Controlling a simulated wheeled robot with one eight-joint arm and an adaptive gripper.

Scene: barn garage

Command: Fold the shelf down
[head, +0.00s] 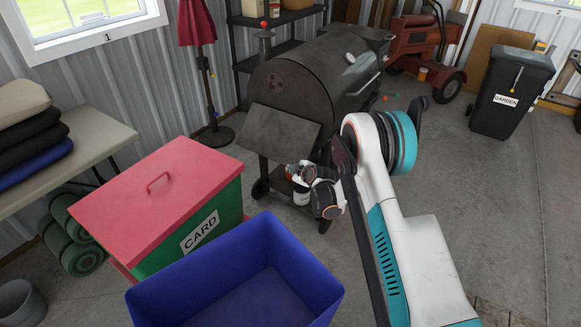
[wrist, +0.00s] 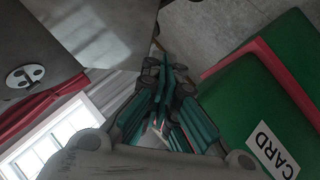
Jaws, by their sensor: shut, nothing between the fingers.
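The shelf (head: 280,132) is a flat dark grey panel on the near end of the dark barrel grill (head: 310,80). It sticks out toward the camera; its exact angle is hard to tell. In the wrist view the shelf (wrist: 98,28) is at the upper left with pale light streaks. My gripper (head: 293,172) is just below and right of the shelf's lower right corner in the head view. Its fingers (wrist: 165,75) are together and empty in the wrist view. I cannot tell whether they touch the shelf.
The green bin with a red lid (head: 150,200) and the blue open bin (head: 240,280) stand at the near left. A closed red umbrella (head: 197,25) stands behind. A black garden bin (head: 510,90) is at the far right. Bare floor lies right of the grill.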

